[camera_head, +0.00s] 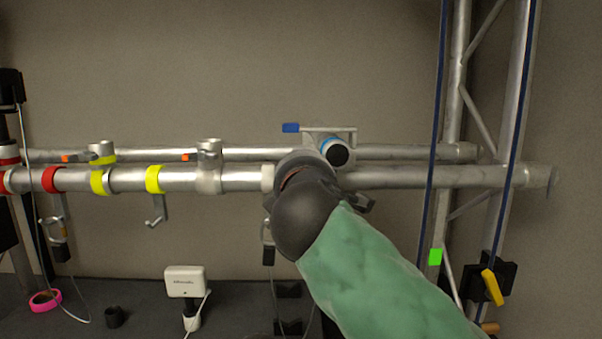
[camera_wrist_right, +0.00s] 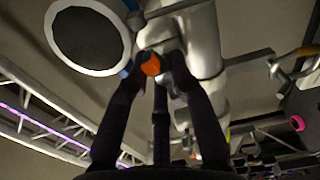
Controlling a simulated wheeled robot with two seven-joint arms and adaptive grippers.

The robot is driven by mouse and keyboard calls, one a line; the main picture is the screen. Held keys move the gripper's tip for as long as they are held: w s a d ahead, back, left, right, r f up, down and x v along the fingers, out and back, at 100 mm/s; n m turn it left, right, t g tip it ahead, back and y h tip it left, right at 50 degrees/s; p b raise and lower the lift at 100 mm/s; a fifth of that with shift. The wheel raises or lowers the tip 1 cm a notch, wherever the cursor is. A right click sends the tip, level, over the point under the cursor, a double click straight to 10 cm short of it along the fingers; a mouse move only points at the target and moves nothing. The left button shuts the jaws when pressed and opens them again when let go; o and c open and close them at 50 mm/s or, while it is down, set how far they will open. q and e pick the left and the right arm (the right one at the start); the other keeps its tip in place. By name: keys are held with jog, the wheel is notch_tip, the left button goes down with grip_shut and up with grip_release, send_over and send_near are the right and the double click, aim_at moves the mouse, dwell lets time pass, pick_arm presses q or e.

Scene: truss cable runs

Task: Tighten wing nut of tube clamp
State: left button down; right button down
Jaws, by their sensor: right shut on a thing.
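An orange wing nut (camera_wrist_right: 151,64) shows in the right wrist view against the metal tube clamp (camera_wrist_right: 160,30). My right gripper (camera_wrist_right: 156,70) is shut on the wing nut, with its dark fingers on either side of it. In the head view my dark right wrist and green-sleeved arm come in from the lower right and cover the fingertips, the wing nut and most of the clamp on the front tube (camera_head: 245,180). My left gripper is in neither view.
A lamp (camera_head: 335,152) with a blue ring and a blue-tipped bracket (camera_head: 291,128) sit close beside my right wrist. Other clamps with orange tips (camera_head: 190,157) are to the left. A truss upright (camera_head: 505,130) with dark blue cables stands right. A white box (camera_head: 185,281) is below.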

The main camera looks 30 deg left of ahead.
jog(key=shift+m+b, duration=0.4)
jog(key=shift+m, duration=0.5)
jog(key=c, duration=1.1)
grip_release()
